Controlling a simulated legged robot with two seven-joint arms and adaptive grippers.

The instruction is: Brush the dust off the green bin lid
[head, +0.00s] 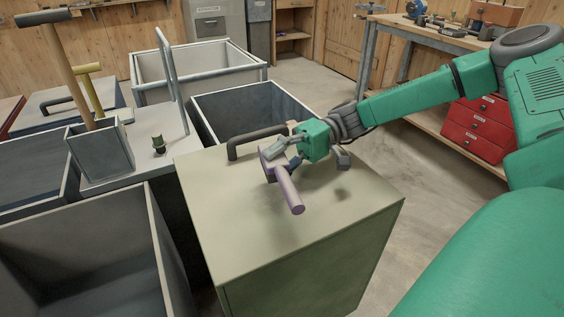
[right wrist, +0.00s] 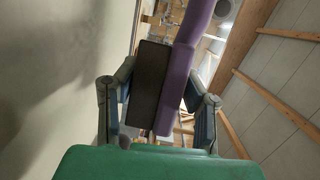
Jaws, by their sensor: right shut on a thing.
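The green bin lid (head: 235,205) is a pale olive-green flat top with a dark handle (head: 257,139) along its far edge. My right gripper (head: 287,152) is over the far right part of the lid, shut on a purple brush (head: 288,188). The brush's handle points toward the front of the lid. In the right wrist view the brush's purple body (right wrist: 180,75) and a dark block (right wrist: 149,85) lie between the two fingers. Whether the brush touches the lid is unclear. My left gripper is out of view.
Open bins stand left (head: 90,250) and behind (head: 250,108) the lid. A workbench with red drawers (head: 478,125) is at right. The lid's front is clear.

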